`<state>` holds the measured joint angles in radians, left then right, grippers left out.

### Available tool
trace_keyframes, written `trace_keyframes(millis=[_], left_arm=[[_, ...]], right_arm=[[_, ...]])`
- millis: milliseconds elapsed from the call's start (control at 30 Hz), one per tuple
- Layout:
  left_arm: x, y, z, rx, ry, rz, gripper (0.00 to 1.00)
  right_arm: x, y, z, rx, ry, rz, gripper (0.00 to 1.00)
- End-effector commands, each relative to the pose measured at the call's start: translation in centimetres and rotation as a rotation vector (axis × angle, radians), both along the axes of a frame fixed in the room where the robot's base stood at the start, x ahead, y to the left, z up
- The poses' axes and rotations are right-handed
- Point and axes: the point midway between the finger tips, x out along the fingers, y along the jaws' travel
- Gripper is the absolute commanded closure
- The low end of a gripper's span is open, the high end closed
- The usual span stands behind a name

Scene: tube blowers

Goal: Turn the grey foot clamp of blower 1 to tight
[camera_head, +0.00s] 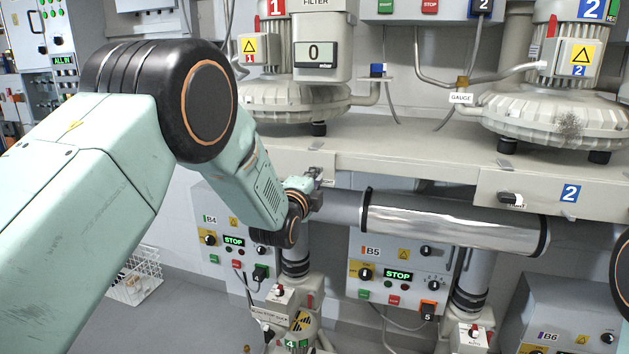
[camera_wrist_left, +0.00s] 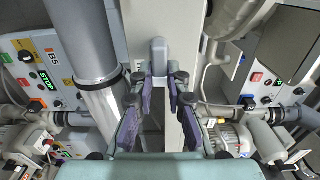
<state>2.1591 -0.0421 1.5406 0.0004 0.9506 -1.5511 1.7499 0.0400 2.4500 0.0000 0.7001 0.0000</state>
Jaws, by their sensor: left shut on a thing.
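Blower 1 (camera_head: 290,97) stands on the beige shelf (camera_head: 420,160) at the upper left of the head view. My left gripper (camera_head: 314,184) is at the shelf's front edge below blower 1. In the head view it hides most of the foot clamp there. In the left wrist view, a grey rounded clamp handle (camera_wrist_left: 158,54) stands upright against the pale shelf front. The fingers of my left gripper (camera_wrist_left: 158,84) are on either side of it, shut on it. The exact turn of the clamp is hard to tell. My right gripper is not in view.
Blower 2 (camera_head: 555,115) stands to the right, with its own clamp (camera_head: 511,199) on the shelf front. A shiny metal pipe (camera_head: 450,221) runs under the shelf, close to my gripper. Control boxes B4 and B5 (camera_head: 398,268) are below. A wire basket (camera_head: 135,288) is on the floor.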

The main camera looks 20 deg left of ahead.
Motion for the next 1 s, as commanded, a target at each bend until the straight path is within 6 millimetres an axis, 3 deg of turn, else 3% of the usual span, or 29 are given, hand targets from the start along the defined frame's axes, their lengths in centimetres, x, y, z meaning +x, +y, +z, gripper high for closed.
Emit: trace_keyframes(millis=[467,500,733,1000], left_arm=[[0.17,0.08,0.63,0.013,-0.014,0.002,1.0],[0.17,0.08,0.63,0.013,-0.014,0.002,0.82],[0.1,0.06,0.4,0.012,-0.009,0.001,0.63],[0.04,0.03,0.19,0.012,-0.004,0.001,0.62]], right_arm=[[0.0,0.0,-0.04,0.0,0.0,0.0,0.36],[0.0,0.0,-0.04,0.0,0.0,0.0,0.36],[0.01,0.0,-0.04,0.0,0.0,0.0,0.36],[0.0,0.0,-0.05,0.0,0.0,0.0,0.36]])
